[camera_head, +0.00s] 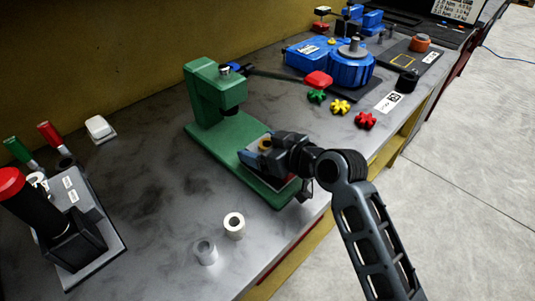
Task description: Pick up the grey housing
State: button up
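I cannot tell for sure which thing is the grey housing. A short grey hollow cylinder (205,251) stands upright on the bench at the front, beside a similar cream ring (234,226). A grey round piece (352,48) also sits on top of the blue round unit (352,68) at the back. My gripper (262,150) is over the base of the green press (215,131), well away from both grey pieces. A tan ring-shaped part (265,144) shows at its fingers. Whether the fingers are open or closed on it is hidden.
A black stand with a red-topped handle (75,245) is at the left. Star knobs in green (317,96), yellow (340,106) and red (366,120) lie right of the press. A red-tipped lever (318,79) reaches out above the bench.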

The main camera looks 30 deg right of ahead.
jog(key=c, duration=1.4)
jog(key=shift+r, duration=0.15)
jog(key=shift+c, duration=0.2)
jog(key=shift+r, duration=0.15)
